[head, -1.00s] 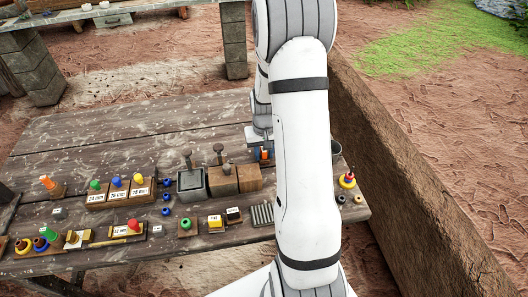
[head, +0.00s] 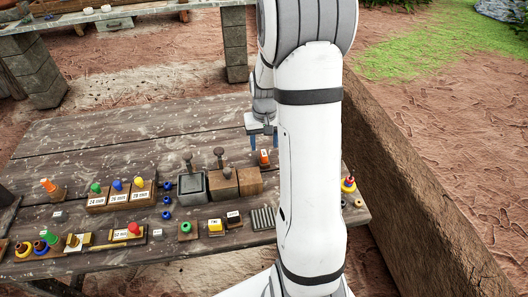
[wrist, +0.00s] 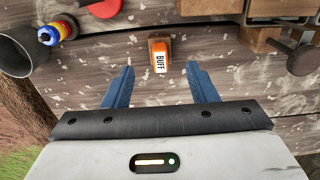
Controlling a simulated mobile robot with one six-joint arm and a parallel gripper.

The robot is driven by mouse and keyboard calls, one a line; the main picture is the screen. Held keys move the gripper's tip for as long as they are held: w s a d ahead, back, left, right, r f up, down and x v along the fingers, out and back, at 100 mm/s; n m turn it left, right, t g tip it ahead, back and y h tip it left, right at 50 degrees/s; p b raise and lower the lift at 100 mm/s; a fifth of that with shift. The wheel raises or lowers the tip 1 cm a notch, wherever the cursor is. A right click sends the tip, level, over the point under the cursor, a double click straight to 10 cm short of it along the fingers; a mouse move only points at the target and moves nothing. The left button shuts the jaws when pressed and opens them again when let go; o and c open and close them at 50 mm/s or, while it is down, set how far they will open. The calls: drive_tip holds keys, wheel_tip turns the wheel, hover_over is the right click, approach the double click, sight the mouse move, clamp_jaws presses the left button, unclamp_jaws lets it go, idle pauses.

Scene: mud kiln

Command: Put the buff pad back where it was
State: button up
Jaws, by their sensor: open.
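The buff pad (wrist: 160,54) is a small orange block with a white label reading BUFF. It stands on the plank table, and the head view shows it (head: 264,157) just right of the wooden blocks. Brown shows around its base; I cannot tell whether that is a holder. My gripper (wrist: 160,72) has its two blue fingers wide apart and nothing between them. The pad lies just beyond the fingertips, centred between them and apart from both. In the head view my gripper (head: 264,143) hangs just above and behind the pad.
Wooden blocks with dark knobbed tools (head: 222,183) stand left of the pad. A dark cup (wrist: 25,50) and a ringed coloured peg (wrist: 55,33) are on the other side. Labelled blocks fill the table's front left. The table's back (head: 130,135) is clear. A mud wall (head: 410,190) runs along the right.

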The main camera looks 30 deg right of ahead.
sight(264, 155)
drive_tip(key=s+a+r+n+t, duration=0.1)
drive_tip(key=s+a+r, duration=0.3)
drive_tip(key=r, duration=0.2)
drive_tip(key=s+a+r+n, duration=0.1)
drive_tip(key=s+a+r, duration=0.3)
drive_tip(key=r, duration=0.3)
drive_tip(key=s+a+r, duration=0.1)
drive_tip(key=s+a, duration=0.2)
drive_tip(key=s, duration=0.2)
drive_tip(key=s+a+r+n+t, duration=0.1)
drive_tip(key=s+a, duration=0.2)
drive_tip(key=s, duration=0.2)
drive_tip(key=shift+s+t, duration=0.3)
drive_tip(key=shift+s, duration=0.05)
drive_tip(key=shift+a, duration=0.1)
